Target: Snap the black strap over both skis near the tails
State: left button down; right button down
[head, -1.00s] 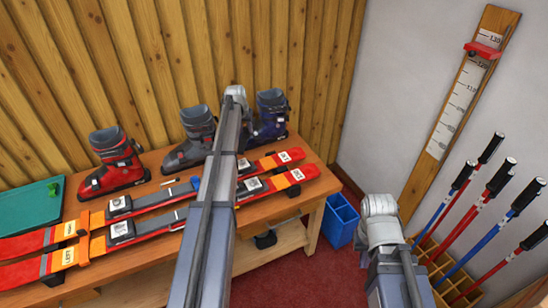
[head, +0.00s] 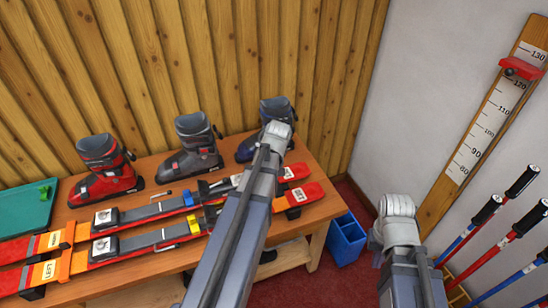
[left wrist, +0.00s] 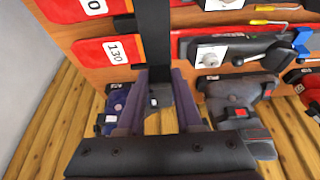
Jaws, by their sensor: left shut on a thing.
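The two red skis lie side by side on the bench, the near ski (head: 310,196) and the far ski (head: 293,172), with their tails to the right. My left gripper (left wrist: 159,74) is shut on the strap's end, at the bench's boot side. In the head view my left arm covers this gripper and the strap. My right gripper (head: 397,210) is at the right, away from the skis; its fingers cannot be made out.
A red boot (head: 105,170), grey boot (head: 195,147) and blue boot (head: 250,148) stand behind the skis. An orange strap (head: 66,262) crosses the skis at left, near a green tray (head: 22,210). A blue bin (head: 347,240) and ski poles (head: 490,208) are at right.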

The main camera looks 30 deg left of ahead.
pick_arm(q)
jog(key=shift+s, duration=0.1)
notch_tip(320, 180, down, 7)
jog(key=b, duration=0.7)
dwell(0.4)
jog(key=c, duration=1.2)
grip_release()
grip_shut()
jog(key=shift+r, duration=0.1)
jog(key=shift+f+b, duration=2.05)
